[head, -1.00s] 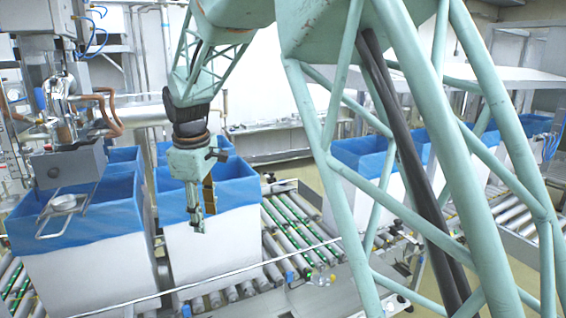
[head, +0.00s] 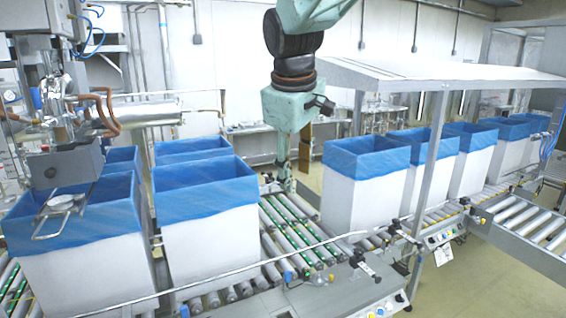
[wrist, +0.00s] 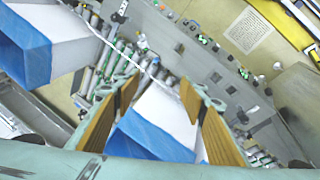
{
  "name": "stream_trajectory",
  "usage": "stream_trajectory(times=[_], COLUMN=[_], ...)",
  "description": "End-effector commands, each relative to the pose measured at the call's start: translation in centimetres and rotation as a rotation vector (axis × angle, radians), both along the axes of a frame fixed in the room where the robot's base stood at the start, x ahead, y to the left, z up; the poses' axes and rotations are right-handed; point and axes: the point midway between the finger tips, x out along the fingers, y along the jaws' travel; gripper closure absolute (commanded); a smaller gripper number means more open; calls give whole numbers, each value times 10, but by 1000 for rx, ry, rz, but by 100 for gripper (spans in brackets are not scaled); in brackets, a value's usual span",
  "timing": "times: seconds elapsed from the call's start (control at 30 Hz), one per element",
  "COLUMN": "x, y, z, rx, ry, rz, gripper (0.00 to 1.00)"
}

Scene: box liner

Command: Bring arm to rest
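My gripper (head: 286,180) hangs pointing down from my arm in the head view, above the green-roller conveyor between two groups of boxes. In the wrist view its two brown finger pads (wrist: 157,98) stand wide apart, with nothing held between them. A white box with a blue liner (wrist: 160,132) shows below and between the fingers in that view. In the head view, the nearest lined box left of my gripper is a white one with a blue liner (head: 207,235).
A row of white boxes with blue liners, the nearest one (head: 362,190) right of my gripper, stands on the conveyor (head: 295,232). A metal canopy (head: 420,72) on a post covers part of that row. A filling machine (head: 70,160) stands at the left. A control panel (head: 345,285) edges the front.

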Motion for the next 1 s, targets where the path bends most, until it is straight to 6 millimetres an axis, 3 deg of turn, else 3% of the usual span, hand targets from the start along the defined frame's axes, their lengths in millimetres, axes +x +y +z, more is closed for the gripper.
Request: stream_trajectory(times=[0.4,1.0], x=[-77,-196], y=[-60,-123], z=[21,25], rx=[65,162], ry=[-6,-11], rz=[-171,-410], gripper=[61,61])
